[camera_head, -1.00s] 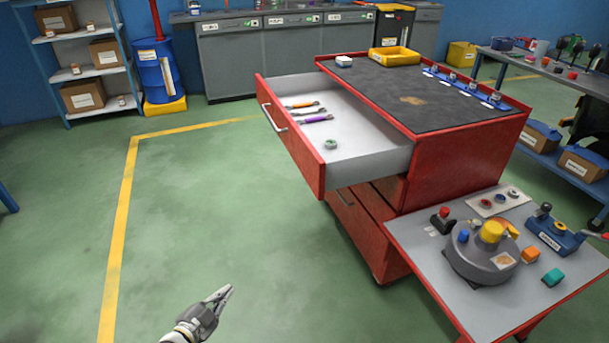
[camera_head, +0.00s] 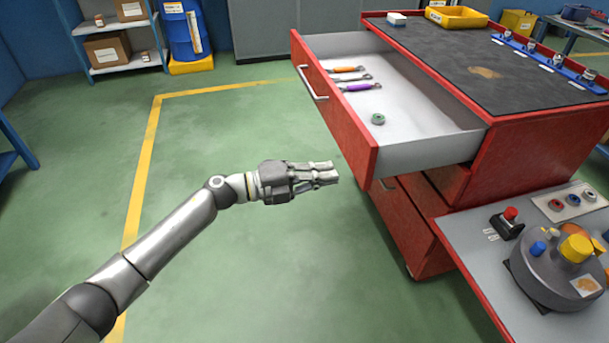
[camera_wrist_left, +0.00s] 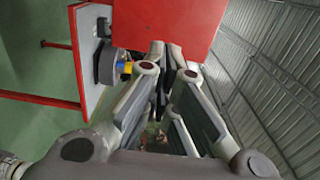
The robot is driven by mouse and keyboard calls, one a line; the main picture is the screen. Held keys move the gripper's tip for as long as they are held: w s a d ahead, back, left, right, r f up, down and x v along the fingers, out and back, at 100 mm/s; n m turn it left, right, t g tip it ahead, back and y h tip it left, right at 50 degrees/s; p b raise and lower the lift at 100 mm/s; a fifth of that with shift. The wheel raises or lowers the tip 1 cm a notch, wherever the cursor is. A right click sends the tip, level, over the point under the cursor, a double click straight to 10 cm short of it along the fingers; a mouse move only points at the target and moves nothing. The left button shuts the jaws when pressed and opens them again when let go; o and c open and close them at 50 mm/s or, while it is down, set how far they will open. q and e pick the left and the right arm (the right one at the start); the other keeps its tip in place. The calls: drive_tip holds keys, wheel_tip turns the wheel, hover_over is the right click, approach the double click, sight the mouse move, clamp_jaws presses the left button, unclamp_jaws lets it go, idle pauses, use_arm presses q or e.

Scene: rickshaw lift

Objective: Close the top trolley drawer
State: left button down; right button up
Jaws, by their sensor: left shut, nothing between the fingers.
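The top drawer (camera_head: 410,138) of the red trolley (camera_head: 565,150) is pulled well out toward the left. Its red front with a pale bar handle (camera_head: 312,84) faces my left arm. Wrenches with orange and purple grips (camera_head: 361,87) and a small green ring (camera_head: 378,119) lie inside. My left gripper (camera_head: 335,173) is shut and empty, just left of the drawer front's near end in the head view; whether it touches is not clear. In the left wrist view a red panel (camera_wrist_left: 205,25) lies beyond the fingers (camera_wrist_left: 172,75). My right gripper is out of view.
A side shelf (camera_head: 485,265) on the trolley's near side holds a grey round device (camera_head: 560,270) and a red-button box (camera_head: 508,222). Green floor (camera_head: 240,130) left of the drawer is clear. A blue barrel (camera_head: 184,35) and shelving stand behind.

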sight(363, 166)
use_arm(q)
drive_tip(key=x, duration=0.5)
drive_tip(key=shift+w+d, duration=0.3)
drive_tip(key=shift+d, duration=0.35)
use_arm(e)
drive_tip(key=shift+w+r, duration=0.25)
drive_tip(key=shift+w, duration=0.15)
